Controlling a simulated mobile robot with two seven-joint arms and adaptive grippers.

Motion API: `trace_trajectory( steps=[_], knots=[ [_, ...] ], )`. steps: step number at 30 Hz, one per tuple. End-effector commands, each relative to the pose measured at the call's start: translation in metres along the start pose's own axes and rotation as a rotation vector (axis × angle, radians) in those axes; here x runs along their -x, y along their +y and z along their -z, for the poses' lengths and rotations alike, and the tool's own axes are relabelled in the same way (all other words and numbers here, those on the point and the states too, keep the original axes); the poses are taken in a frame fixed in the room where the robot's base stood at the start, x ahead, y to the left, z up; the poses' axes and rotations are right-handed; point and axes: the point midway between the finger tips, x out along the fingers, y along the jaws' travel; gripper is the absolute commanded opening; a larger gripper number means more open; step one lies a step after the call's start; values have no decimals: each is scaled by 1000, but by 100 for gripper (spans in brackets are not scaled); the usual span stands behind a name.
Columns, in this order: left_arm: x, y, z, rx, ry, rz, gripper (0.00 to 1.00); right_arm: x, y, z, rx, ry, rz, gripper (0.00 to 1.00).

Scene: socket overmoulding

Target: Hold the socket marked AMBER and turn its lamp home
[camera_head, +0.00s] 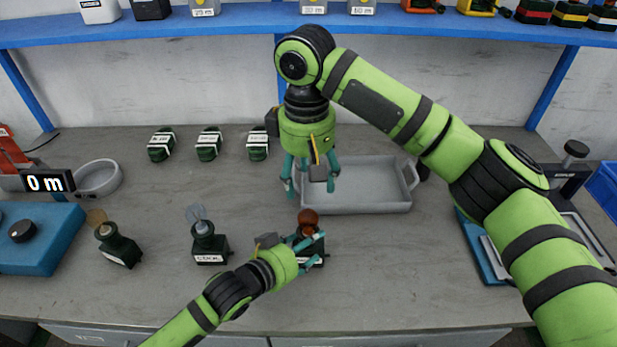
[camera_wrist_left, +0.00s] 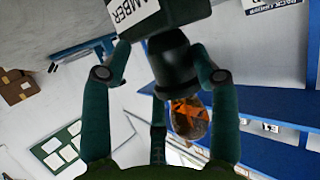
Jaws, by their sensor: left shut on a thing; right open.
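The AMBER socket (camera_head: 321,246) is dark, with a white label and a red-brown lamp (camera_head: 308,217) standing upright on top. In the left wrist view the label reads AMBER (camera_wrist_left: 133,12), and the lamp (camera_wrist_left: 190,117) looks orange inside. My left gripper (camera_head: 309,254) is shut on this socket, its fingers partly hiding it. Whether the socket rests on the bench I cannot tell. My right gripper (camera_head: 312,181) is open and empty, pointing down above the tray's left end, behind and above the lamp.
A socket marked COOL (camera_head: 209,246) with a clear lamp and another socket (camera_head: 120,248) with a brownish lamp stand left. A grey tray (camera_head: 375,207) lies behind the AMBER socket. Several dark green pieces (camera_head: 209,144) line the back. The front right bench is clear.

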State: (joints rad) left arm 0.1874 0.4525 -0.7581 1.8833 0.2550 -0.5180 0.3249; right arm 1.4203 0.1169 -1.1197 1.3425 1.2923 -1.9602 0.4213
Motion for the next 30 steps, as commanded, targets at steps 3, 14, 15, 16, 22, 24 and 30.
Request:
trace_trajectory(
  steps=[3, 14, 15, 16, 22, 24, 30],
  knots=[
    [0, -2, -8, -1, -19, 6, 24, -1, 0, 0, 0, 0, 0, 66],
    [0, -1, -3, 0, -8, 2, 88, -1, 0, 0, 0, 0, 0, 66],
    [0, -1, -3, 0, -7, 2, 88, -1, 0, 0, 0, 0, 0, 66],
    [1, -1, -3, 0, -7, 2, 88, -1, 0, 0, 0, 0, 0, 66],
    [21, -1, -4, 0, -8, 2, 88, -1, 0, 0, 0, 0, 0, 66],
    [34, -1, -3, -1, -8, 2, 88, -1, 0, 0, 0, 0, 0, 66],
    [79, -2, -5, 0, -12, 3, 88, -1, 0, 0, 0, 0, 0, 66]
  ],
)
